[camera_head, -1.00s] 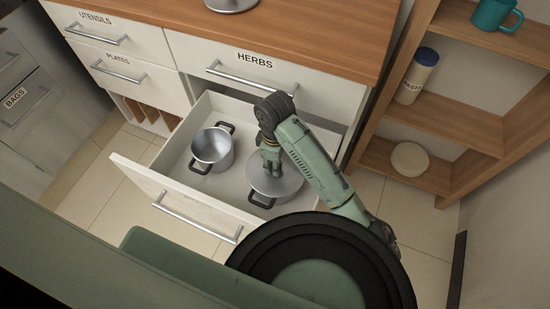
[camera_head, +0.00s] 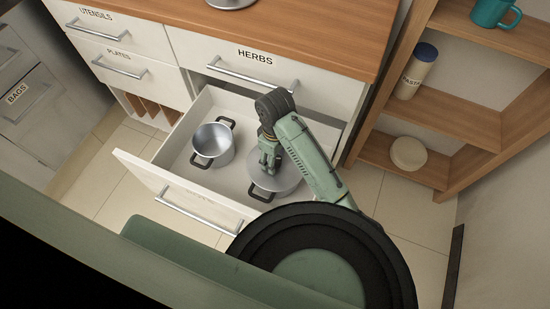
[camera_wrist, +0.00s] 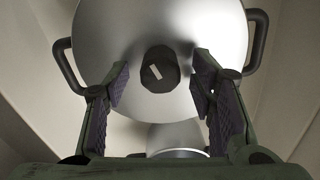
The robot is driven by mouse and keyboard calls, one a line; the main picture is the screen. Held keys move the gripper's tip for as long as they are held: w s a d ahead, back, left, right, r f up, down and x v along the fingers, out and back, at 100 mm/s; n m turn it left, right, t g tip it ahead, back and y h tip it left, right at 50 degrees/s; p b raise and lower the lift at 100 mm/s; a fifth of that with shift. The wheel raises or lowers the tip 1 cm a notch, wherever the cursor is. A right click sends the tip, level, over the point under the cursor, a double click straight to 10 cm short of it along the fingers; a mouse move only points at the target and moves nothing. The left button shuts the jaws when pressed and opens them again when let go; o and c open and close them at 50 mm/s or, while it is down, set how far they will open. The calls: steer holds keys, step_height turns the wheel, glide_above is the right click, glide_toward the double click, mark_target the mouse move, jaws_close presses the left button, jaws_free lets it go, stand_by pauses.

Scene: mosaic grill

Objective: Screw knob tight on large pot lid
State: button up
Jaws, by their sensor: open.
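The large pot (camera_head: 286,184) sits in the open drawer with its silver lid (camera_wrist: 185,25) on top. The dark round knob (camera_wrist: 159,69) stands at the middle of the lid and carries a small pale mark. My gripper (camera_wrist: 162,85) is open, with one finger on each side of the knob and a visible gap to both. In the head view my gripper (camera_head: 270,160) is over the lid and hides the knob. The pot's two dark handles show at the left and right in the wrist view.
A smaller open pot (camera_head: 213,146) stands to the left in the same drawer (camera_head: 180,155); part of it shows low in the wrist view. The drawer walls surround both pots. The cabinet front with the HERBS drawer (camera_head: 255,65) is behind, and a wooden shelf (camera_head: 440,110) is at the right.

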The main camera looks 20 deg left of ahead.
step_height(320, 180, up, 12)
stand_by(0.6)
